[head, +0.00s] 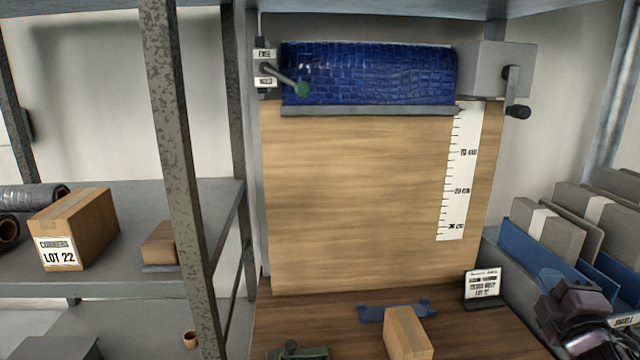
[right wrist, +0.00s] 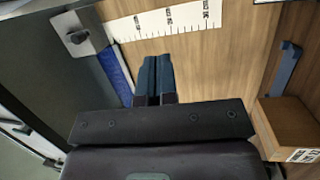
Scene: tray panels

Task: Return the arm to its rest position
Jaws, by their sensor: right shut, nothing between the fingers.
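My right gripper (head: 556,283) is at the lower right of the head view, in front of the tray of panels. In the right wrist view its two blue fingers (right wrist: 154,76) lie close together, shut, with nothing held between them. The right arm reaches in from the lower right corner of the head view. My left gripper and left arm are not in view.
A grey tray of upright panels (head: 549,228) stands at the right, close to my right gripper. A small sign (head: 483,284), a cardboard box (head: 407,333) and a blue strip (head: 372,313) are on the bench. A blue roll (head: 370,72) hangs above the wooden board (head: 350,190).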

